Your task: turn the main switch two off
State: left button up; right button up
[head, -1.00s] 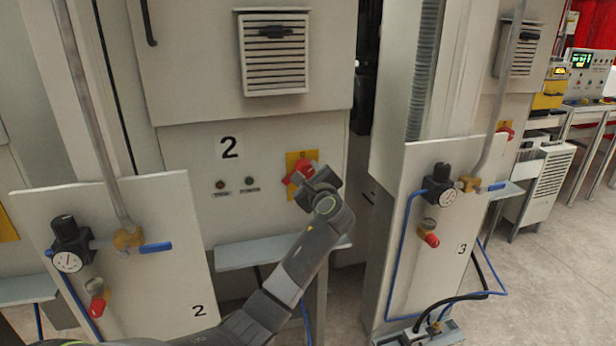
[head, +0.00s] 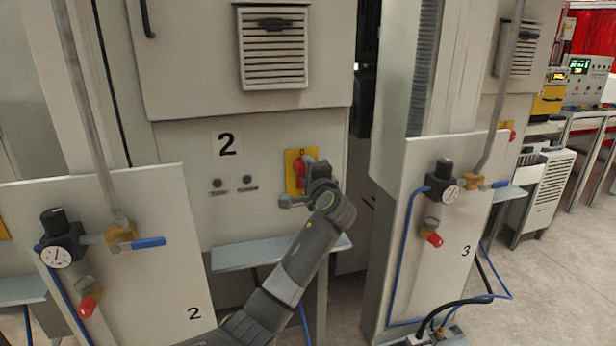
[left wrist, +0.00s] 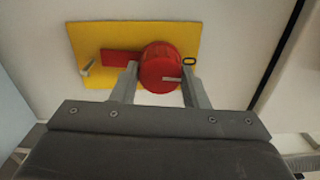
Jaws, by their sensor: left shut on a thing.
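Main switch two is a red rotary knob with a handle (head: 300,174) on a yellow plate (head: 290,160), on the cabinet front below and right of the "2" label. In the head view the red handle stands close to upright, partly hidden by my gripper. My left gripper (head: 301,182) is at the switch, one finger above and one below. In the left wrist view, the fingers of the left gripper (left wrist: 160,85) are on either side of the round red knob (left wrist: 160,65), shut on it. The red handle (left wrist: 120,57) points left across the yellow plate (left wrist: 180,30). My right gripper is not in view.
A grey shelf (head: 240,254) juts out below the switch. A panel marked 2 with a gauge (head: 62,253) and blue-handled valve (head: 148,242) stands at left. A similar panel marked 3 (head: 455,215) stands at right. A dark gap lies right of the cabinet.

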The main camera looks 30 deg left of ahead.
pick_arm(q)
jog(key=shift+f+n, duration=0.1)
jog(key=shift+n, duration=0.4)
jog(key=o, duration=1)
jog(key=shift+d, duration=0.1)
jog(key=shift+b+v, duration=2.15)
jog(key=shift+v, duration=6.45)
jog(key=shift+s, duration=0.1)
